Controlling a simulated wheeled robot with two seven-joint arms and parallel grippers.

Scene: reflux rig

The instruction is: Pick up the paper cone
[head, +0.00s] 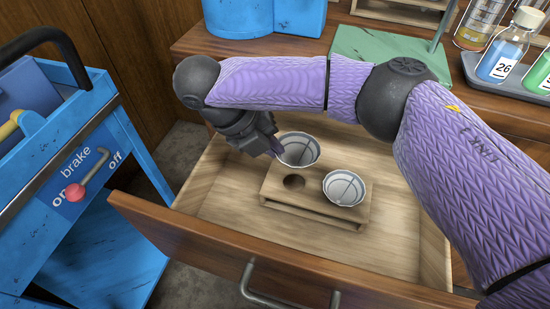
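A white paper cone (302,151) with grey lines inside has its open mouth up and is above the back left of a small wooden rack (312,208). My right gripper (277,147) is at the cone's left rim and appears shut on it; its fingertips are small and partly hidden. The rack has an empty round hole (293,182) just below this cone. A second, similar paper cone (345,188) sits in the rack to the right. My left gripper is out of view.
The rack stands in an open wooden drawer (230,217) with a raised front. A blue cart (75,200) stands at the left. On the worktop are a green board (375,45), blue containers (237,18) and a tray with bottles (503,47).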

